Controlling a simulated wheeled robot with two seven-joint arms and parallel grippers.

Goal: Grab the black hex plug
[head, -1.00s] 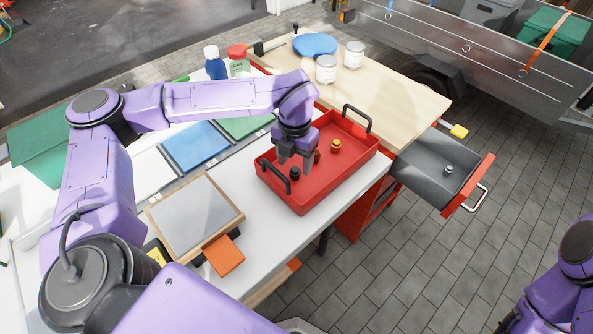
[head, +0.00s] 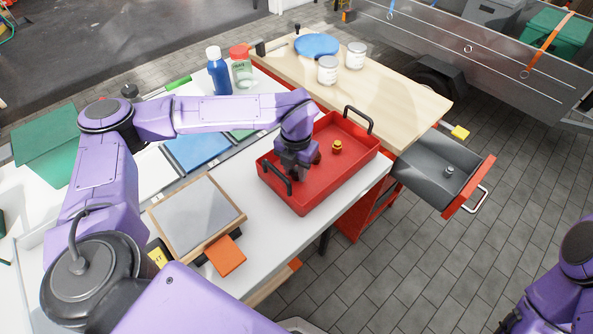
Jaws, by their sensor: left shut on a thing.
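The red tray (head: 325,187) with black handles stands on the white part of the bench. My left gripper (head: 297,175) reaches down into its near left part and is shut where the black hex plug sat. The plug is hidden between the fingers, so its shape cannot be made out. A yellow-orange plug (head: 337,147) stands on the tray floor to the right, apart from the gripper. A dark reddish-brown piece (head: 317,158) shows just beside the gripper. My right gripper is out of view; only part of that arm shows at the lower right.
The tray's black handle (head: 276,178) is close left of the gripper. A grey-topped board (head: 195,215) and orange block (head: 226,256) lie nearer. An open grey drawer (head: 432,176) is at right. Cans and bottles stand behind. The tray's right half is mostly free.

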